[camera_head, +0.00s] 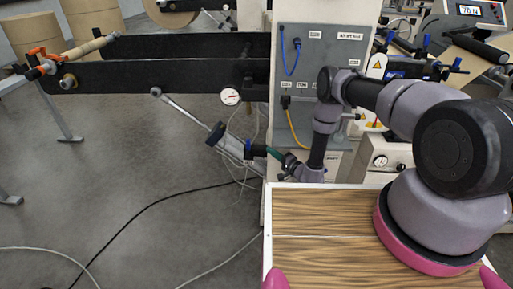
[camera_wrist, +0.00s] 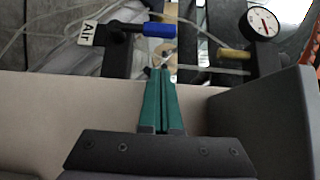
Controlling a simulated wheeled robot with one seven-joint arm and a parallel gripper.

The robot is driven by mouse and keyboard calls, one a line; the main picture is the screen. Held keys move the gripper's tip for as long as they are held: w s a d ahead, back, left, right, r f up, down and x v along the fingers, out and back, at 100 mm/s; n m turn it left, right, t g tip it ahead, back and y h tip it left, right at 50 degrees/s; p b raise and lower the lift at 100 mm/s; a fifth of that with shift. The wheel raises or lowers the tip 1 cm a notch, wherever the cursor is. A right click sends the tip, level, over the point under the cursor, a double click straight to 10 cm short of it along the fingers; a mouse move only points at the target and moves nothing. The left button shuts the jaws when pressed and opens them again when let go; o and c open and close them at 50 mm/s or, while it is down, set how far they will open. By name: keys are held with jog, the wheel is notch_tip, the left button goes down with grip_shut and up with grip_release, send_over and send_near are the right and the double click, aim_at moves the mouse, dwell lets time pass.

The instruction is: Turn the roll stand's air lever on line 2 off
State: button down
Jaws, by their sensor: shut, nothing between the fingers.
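The air lever has a blue grip (camera_wrist: 158,30) on a dark valve body, beside a white tag (camera_wrist: 90,28) reading "Air", at the top of the wrist view. The grip lies sideways across the picture, pointing right. In the head view a small blue piece (camera_head: 249,149), seemingly this lever, is just left of my gripper (camera_head: 269,151). My gripper's green fingers (camera_wrist: 163,72) are pressed together and empty. Their tips point at the grip from just below it in the wrist view. I cannot tell whether they touch it.
A dial gauge (camera_wrist: 263,23) and brass fitting (camera_wrist: 233,54) are right of the lever. A metal rod (camera_head: 185,108) slants nearby, with loose cables below. The grey cabinet (camera_head: 315,65) stands behind my arm. Open floor (camera_head: 120,190) lies to the left.

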aim_at(249, 148)
jog(key=w+a, duration=0.3)
jog(key=a, duration=0.3)
jog(key=shift+w+a, duration=0.15)
jog(key=shift+a, duration=0.25)
